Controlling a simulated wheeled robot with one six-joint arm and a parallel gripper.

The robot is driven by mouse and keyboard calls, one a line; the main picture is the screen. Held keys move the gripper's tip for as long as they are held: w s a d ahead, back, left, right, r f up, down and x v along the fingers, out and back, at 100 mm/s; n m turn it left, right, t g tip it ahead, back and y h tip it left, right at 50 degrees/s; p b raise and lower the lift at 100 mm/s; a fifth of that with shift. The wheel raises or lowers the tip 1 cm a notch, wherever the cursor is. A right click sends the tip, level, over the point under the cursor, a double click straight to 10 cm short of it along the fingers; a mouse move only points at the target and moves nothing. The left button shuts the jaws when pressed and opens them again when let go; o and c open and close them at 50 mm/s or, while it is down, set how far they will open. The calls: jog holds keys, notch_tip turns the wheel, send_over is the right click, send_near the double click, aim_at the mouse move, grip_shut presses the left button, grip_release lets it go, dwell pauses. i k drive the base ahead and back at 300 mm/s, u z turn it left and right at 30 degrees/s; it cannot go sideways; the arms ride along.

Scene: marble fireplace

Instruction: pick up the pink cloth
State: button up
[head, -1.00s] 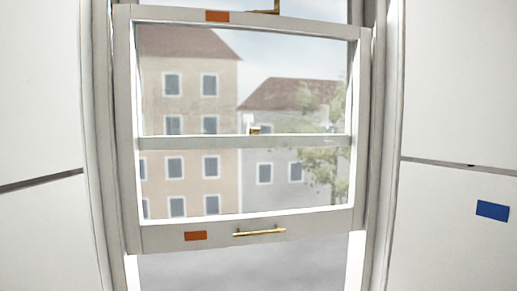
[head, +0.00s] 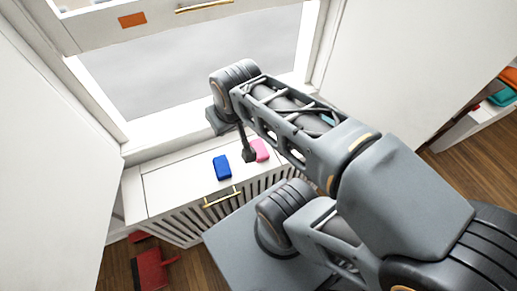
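The pink cloth (head: 262,149) is a small pink piece on the white slatted cabinet below the window. In the head view part of it is hidden behind my gripper and arm. My gripper (head: 249,156) points down at the left edge of the cloth. I cannot tell whether it touches the cloth or hangs above it. The fingers are dark and small here, so whether they are open or shut does not show.
A blue block-like piece (head: 222,167) lies left of the cloth on the white cabinet (head: 165,187), which has a brass handle (head: 222,198). The raised window sash (head: 165,27) is above. A red object (head: 149,270) lies on the wooden floor. Shelves (head: 480,113) hold colored things at right.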

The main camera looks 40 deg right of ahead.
aim_at(258, 144)
jog(key=k, duration=1)
jog(key=z, duration=1.45)
jog(key=i, duration=1)
jog(key=u, duration=2.05)
